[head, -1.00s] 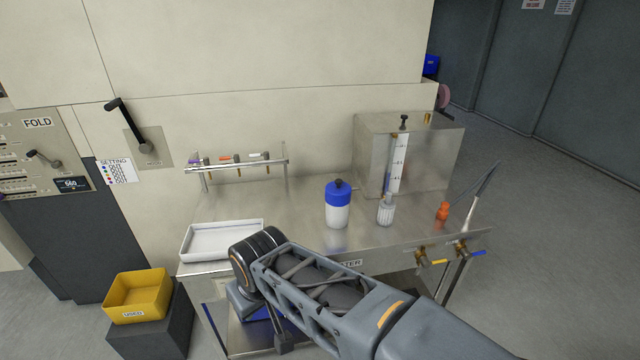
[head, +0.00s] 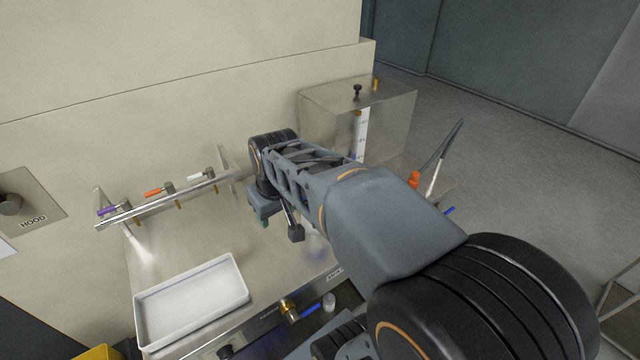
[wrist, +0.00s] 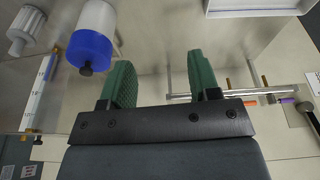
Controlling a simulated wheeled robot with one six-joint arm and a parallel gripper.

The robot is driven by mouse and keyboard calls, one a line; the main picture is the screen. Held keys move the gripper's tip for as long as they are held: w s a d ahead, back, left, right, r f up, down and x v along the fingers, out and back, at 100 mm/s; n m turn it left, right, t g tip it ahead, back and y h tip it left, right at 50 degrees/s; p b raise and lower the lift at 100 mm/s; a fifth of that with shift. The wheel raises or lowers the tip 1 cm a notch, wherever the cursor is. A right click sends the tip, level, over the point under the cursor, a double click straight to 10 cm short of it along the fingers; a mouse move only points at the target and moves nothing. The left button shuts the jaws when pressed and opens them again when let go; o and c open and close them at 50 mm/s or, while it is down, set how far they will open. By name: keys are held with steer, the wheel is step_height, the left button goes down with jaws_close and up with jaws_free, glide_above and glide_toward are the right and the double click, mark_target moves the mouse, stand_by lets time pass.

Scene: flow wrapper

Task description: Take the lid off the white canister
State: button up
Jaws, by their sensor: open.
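The white canister (wrist: 97,14) with its blue lid (wrist: 89,50) and small dark knob shows at the upper left of the wrist view. The lid is on the canister. My gripper (wrist: 160,75) is open, with two green fingers apart and nothing between them. The canister stands just left of the left finger in that view, outside the gap. In the head view my gripper (head: 264,218) is above the steel table, and my arm hides the canister.
A white tray (head: 240,287) lies at the table's front left. A rail with coloured-handled valves (head: 160,205) runs along the back. A steel box (head: 390,115) and graduated column (head: 360,135) stand behind my arm.

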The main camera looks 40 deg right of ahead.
steer(key=w+d+r+p, duration=0.1)
steer(key=w+d, duration=0.2)
steer(key=d, duration=0.3)
steer(key=w+d+r+g+p, duration=0.1)
steer(key=w+d, duration=0.2)
steer(key=d, duration=0.3)
steer(key=w+d+r+p, duration=0.1)
steer(key=w+d, duration=0.2)
steer(key=d, duration=0.3)
steer(key=shift+m, duration=0.3)
step_height(320, 180, down, 6)
steer(key=shift+w+a+p, duration=0.15)
steer(key=shift+p, duration=0.25)
steer(key=shift+w+f+p, duration=0.2)
steer(key=shift+f+p, duration=0.15)
steer(key=shift+f, duration=1.15)
steer(key=shift+w+f+p, duration=0.15)
steer(key=shift+f+p, duration=0.15)
steer(key=shift+f, duration=1.15)
steer(key=c, duration=1)
steer(key=shift+r, duration=0.1)
steer(key=shift+c, duration=0.2)
